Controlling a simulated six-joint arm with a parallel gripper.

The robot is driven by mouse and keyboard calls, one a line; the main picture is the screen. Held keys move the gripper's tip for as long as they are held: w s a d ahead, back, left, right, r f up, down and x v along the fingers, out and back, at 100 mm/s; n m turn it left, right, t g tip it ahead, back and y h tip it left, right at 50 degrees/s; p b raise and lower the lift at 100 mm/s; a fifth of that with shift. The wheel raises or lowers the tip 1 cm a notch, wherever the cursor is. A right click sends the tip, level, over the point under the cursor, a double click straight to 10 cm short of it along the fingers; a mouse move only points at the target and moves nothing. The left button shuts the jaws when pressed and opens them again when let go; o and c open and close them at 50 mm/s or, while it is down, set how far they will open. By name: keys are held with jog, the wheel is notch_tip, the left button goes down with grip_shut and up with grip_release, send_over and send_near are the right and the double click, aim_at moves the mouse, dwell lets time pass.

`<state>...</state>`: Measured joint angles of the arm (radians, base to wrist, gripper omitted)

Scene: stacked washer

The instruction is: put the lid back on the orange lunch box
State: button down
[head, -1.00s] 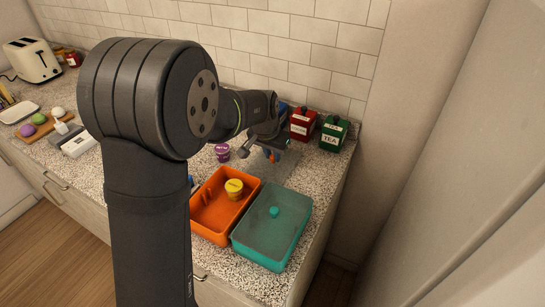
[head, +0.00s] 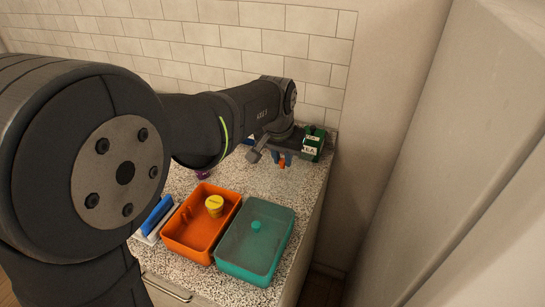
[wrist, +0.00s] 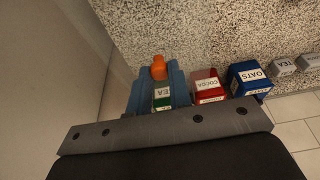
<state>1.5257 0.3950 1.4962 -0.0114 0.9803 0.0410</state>
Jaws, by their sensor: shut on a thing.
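The orange lunch box (head: 180,240) stands without a lid on the counter, with a yellow cup (head: 214,206) inside it. My gripper (head: 282,160) is beyond the boxes, near the back right corner of the counter. Its blue fingers are shut on a small orange knob (head: 282,165), which also shows between the fingertips in the wrist view (wrist: 158,68). The knob looks like that of the orange box's lid; I cannot clearly make out the lid plate or whether it touches the counter.
A teal box (head: 255,235) with its lid on stands right beside the orange box. A green tea canister (head: 314,142) is close to my gripper; red cocoa (wrist: 208,88) and blue oats (wrist: 250,78) canisters stand nearby. A blue-and-white object (head: 155,218) lies left of the orange box.

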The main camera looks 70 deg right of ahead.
jog(key=shift+w+a+r+n, duration=0.15)
jog(key=shift+a+n, duration=0.2)
jog(key=shift+n, duration=0.25)
jog(key=w+a+r+n+y, duration=0.1)
jog(key=w+a+n+y, duration=0.2)
jog(key=w+a+n, duration=0.95)
jog(key=w+a+r+n+y, duration=0.1)
jog(key=a+r+n+y, duration=0.2)
jog(key=n, duration=1.9)
notch_tip(320, 180, down, 8)
jog(key=shift+w+a, duration=0.2)
jog(key=shift+a, duration=0.15)
jog(key=shift+f, duration=0.1)
jog(key=c, duration=0.8)
grip_release()
jog(key=shift+o, duration=0.2)
